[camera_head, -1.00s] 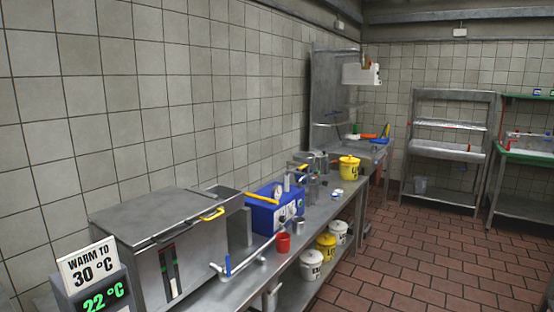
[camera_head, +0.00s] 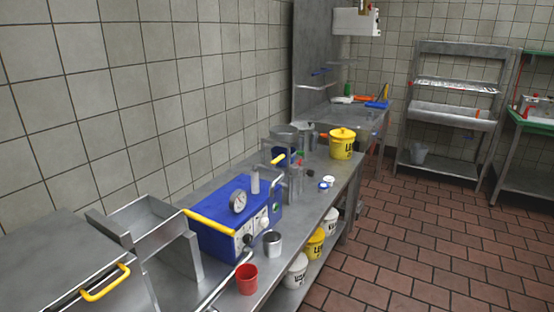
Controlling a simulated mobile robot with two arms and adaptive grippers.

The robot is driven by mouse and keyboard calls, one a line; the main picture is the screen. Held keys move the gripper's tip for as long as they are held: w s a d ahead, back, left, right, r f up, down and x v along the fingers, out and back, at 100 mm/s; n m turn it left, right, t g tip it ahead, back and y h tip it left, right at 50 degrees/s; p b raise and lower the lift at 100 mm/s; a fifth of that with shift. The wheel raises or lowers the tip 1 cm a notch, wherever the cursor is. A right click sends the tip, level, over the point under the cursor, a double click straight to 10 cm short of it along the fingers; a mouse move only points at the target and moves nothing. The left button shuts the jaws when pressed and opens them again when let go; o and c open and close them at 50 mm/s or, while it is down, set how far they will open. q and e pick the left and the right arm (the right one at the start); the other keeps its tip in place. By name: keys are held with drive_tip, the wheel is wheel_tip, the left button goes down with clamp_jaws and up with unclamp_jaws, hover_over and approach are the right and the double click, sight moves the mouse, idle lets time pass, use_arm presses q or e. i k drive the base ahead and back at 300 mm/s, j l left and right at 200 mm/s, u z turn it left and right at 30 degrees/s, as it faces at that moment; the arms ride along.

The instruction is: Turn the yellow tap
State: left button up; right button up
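Several yellow handles show on the steel counter (camera_head: 325,205). A long yellow bar (camera_head: 210,222) lies along the left edge of the blue machine (camera_head: 222,205) with a round gauge. A small yellow lever (camera_head: 278,159) stands behind it, near the steel vessels (camera_head: 284,132). A yellow handle (camera_head: 105,284) sits on the steel box (camera_head: 45,262) at the lower left. I cannot tell for sure which one is the tap. Neither of my grippers is in view.
A red cup (camera_head: 246,279) and a steel cup (camera_head: 272,243) stand by the counter's front edge. A yellow lidded bucket (camera_head: 342,143) stands farther back. More buckets (camera_head: 315,243) sit on the lower shelf. The tiled floor (camera_head: 430,235) at right is clear.

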sight(274, 162)
drive_tip(key=i+l+u, duration=0.3)
drive_tip(key=i+l, duration=0.35)
drive_tip(key=i+l+u, duration=0.25)
drive_tip(key=i+l, duration=0.35)
drive_tip(key=l, duration=0.2)
